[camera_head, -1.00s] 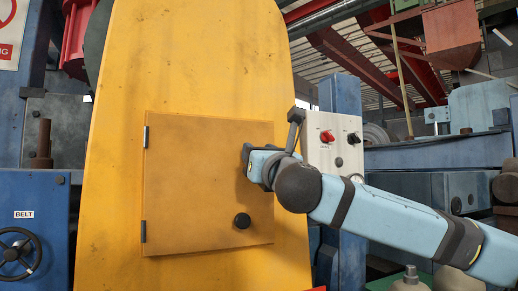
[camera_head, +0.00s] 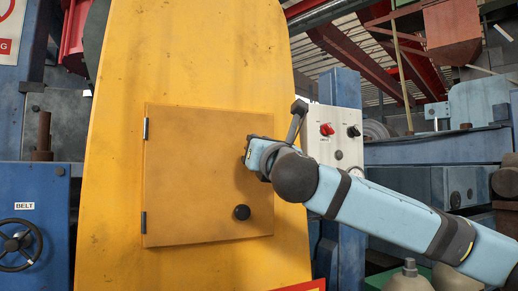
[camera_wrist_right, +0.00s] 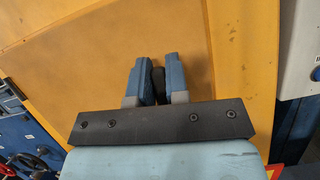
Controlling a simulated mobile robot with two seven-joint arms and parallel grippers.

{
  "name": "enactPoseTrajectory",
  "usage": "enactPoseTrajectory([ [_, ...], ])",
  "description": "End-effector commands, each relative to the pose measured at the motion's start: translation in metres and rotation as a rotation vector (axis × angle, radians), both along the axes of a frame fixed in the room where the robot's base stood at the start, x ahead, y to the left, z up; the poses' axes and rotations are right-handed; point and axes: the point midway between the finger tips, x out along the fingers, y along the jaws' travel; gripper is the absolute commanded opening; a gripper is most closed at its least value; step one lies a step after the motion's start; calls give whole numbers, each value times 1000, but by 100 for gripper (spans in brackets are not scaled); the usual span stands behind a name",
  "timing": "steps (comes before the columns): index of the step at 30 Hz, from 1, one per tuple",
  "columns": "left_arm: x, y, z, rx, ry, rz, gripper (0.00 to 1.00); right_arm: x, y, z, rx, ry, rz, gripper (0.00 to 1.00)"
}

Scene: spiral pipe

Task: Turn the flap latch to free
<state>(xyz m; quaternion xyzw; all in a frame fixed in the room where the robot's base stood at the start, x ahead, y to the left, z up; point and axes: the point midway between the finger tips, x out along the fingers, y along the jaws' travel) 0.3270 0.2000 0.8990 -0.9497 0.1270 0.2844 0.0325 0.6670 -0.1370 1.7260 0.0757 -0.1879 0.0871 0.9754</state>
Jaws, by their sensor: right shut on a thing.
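The square orange flap (camera_head: 190,180) lies flat and closed on the tall yellow housing (camera_head: 215,60), with hinges (camera_head: 146,128) on its left edge. A round black knob (camera_head: 241,212) sits at its lower right. My right gripper (camera_head: 250,152) is at the flap's right edge, above the knob. In the right wrist view, my right gripper (camera_wrist_right: 158,80) is shut on a small dark piece (camera_wrist_right: 158,84), which seems to be the flap latch. The fingers hide most of it, so I cannot tell its angle. My left gripper is not in view.
A pale control panel (camera_head: 340,150) with a red switch (camera_head: 327,129) stands just right of the housing. A dark lever (camera_head: 297,122) stands close above my right gripper. A blue cabinet with a handwheel (camera_head: 18,245) is at the left. Open space lies before the flap.

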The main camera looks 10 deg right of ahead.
Motion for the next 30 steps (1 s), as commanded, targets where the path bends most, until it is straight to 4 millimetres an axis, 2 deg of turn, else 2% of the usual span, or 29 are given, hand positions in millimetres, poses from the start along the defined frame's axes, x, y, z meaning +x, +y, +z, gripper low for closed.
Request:
enactPoseTrajectory([
  [12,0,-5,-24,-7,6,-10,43,1,-5,-5,361,74,2,0],
  [30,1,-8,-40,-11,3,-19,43,3,-11,-10,919,190,2,0],
])
